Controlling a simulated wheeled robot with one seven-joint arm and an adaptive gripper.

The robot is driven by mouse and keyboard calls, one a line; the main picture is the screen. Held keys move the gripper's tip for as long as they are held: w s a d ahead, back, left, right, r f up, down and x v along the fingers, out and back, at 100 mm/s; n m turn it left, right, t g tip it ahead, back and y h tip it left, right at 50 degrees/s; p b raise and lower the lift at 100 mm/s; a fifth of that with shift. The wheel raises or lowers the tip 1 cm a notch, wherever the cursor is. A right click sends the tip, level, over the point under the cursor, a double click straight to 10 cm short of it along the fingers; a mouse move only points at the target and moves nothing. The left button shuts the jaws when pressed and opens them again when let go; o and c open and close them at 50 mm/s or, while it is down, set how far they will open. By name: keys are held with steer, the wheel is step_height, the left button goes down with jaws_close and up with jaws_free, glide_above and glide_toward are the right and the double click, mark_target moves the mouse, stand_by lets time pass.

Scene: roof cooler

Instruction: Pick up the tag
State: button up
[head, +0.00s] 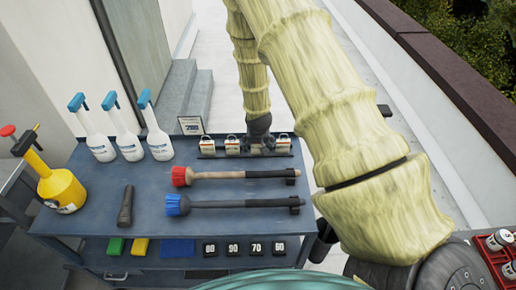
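Several small cream-and-orange tag-like pieces with pale loops on top (232,146) stand in a row on a dark rack at the back of the blue-grey cart top (105,205). I cannot tell which one is the task's tag. My gripper (262,143) reaches down from above over the right part of this row, between two of the pieces in the picture. Its fingertips are small and dark against the rack, and one piece may be hidden behind them. I cannot tell whether it is open, shut or touching a piece.
Left of the rack stand a framed sign (191,125) and white spray bottles (128,146). A red-headed brush (235,175) and a blue-headed brush (235,204) lie in front. Black number blocks (233,249) sit on the lower shelf. A yellow sprayer (60,188) stands at left.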

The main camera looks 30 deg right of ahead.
steer(key=c, duration=1.1)
